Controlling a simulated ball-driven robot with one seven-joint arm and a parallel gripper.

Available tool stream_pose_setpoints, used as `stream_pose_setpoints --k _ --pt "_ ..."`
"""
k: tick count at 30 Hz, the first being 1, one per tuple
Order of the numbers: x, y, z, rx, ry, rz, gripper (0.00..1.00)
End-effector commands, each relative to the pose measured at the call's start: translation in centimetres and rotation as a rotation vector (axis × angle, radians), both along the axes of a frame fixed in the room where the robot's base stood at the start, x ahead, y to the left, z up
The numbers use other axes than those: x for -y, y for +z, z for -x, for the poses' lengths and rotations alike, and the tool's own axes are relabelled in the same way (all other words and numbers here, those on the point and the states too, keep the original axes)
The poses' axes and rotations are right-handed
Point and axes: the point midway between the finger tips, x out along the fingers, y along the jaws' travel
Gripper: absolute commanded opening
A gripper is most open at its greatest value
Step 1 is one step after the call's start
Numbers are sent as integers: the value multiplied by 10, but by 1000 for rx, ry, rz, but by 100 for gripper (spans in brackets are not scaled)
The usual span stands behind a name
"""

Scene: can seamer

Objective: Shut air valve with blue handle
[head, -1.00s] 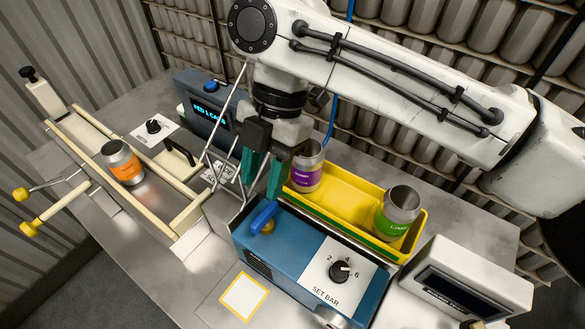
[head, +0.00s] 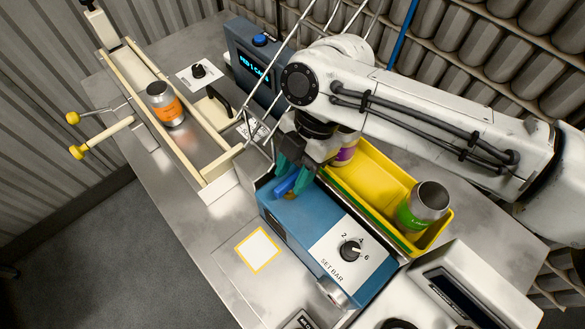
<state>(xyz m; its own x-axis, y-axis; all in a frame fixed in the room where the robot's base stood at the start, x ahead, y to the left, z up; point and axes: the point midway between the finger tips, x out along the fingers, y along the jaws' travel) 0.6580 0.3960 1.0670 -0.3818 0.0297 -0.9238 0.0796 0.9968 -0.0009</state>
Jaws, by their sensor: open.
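The blue valve handle (head: 287,184) sits at the back left corner of the blue SET BAR box (head: 308,238), with a bit of brass under it. My gripper (head: 292,178) has green fingers and is open. It points down at the handle, with one finger on each side of it as seen from the head. I cannot tell whether the fingers touch the handle, and they hide part of it.
A knob (head: 349,251) is on the box's white plate. A yellow tray (head: 370,187) behind holds a green-label can (head: 422,207) and a purple-label can (head: 345,151). An orange-label can (head: 164,104) stands in the railed chute at left. A white-cased display unit (head: 470,285) is at right.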

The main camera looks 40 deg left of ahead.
Motion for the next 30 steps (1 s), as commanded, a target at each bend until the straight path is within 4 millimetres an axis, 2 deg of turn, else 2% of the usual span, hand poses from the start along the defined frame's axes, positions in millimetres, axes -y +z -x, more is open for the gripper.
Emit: stream_pose_setpoints --k 12,24,30 --pt "0 -8 3 0 0 0 40" --pt "0 -8 3 0 0 0 2" --pt "0 -8 3 0 -1 0 0"
